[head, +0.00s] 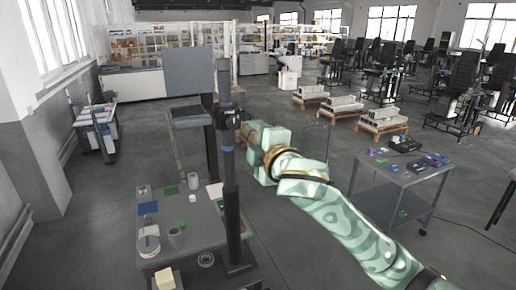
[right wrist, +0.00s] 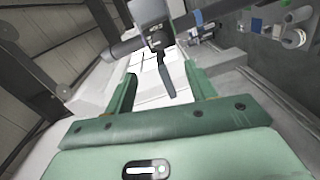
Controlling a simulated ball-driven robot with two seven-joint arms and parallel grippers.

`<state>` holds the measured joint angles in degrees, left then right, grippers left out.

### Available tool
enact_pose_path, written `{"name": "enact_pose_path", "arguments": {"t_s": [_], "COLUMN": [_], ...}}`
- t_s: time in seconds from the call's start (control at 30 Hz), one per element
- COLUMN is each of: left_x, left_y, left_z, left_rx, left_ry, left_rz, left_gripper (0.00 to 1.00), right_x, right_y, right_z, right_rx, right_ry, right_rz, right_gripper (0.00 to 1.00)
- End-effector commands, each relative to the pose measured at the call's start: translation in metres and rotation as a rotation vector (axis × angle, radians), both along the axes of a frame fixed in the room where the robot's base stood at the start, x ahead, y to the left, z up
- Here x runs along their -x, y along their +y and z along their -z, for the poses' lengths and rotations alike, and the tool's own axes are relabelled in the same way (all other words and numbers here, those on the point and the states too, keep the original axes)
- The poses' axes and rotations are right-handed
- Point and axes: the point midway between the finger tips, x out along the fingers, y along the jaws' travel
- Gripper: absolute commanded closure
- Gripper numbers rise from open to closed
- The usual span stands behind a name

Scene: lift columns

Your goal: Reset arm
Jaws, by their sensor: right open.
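My right arm, pale green with a darker pattern, comes in from the lower right in the head view. Its gripper (head: 243,130) is at the upper part of a dark upright lift column (head: 230,190). In the right wrist view the two green fingers of my right gripper (right wrist: 167,78) are spread apart. A dark lever (right wrist: 166,78) on the column's clamp (right wrist: 157,38) shows between them, with visible gaps to both fingers. I cannot tell how deep it lies between them. My left gripper is not in view.
A grey table (head: 190,235) with several small items stands at the column's lower left. A grey cart (head: 395,190) with small parts is on the right. A grey panel (head: 190,72) stands behind the column. The floor between table and cart is partly free.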

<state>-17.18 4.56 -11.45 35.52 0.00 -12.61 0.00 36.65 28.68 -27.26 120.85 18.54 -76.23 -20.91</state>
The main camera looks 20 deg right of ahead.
Motion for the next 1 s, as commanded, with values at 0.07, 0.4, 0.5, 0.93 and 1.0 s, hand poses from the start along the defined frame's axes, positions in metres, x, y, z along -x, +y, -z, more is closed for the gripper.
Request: {"name": "enact_pose_path", "arguments": {"t_s": [0.07, 0.4, 0.5, 0.93, 1.0], "left_x": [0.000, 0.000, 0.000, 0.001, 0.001], "left_y": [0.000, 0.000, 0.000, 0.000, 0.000], "left_z": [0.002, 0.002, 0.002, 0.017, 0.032], "left_rx": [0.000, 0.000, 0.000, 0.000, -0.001], "left_ry": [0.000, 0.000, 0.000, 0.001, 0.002], "left_rz": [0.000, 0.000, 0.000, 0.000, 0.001], "left_gripper": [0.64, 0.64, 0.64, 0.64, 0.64], "right_x": [0.008, 0.014, 0.014, -0.055, -0.069], "right_y": [0.000, 0.000, 0.000, -0.022, -0.035], "right_z": [0.000, -0.001, -0.001, 0.079, 0.140], "right_rx": [0.000, 0.000, 0.000, -0.358, -0.441], "right_ry": [0.000, 0.000, 0.000, 0.042, 0.099], "right_rz": [-0.001, 0.000, -0.001, -0.012, 0.022], "right_gripper": [0.45, 0.45, 0.45, 0.45, 0.45]}}
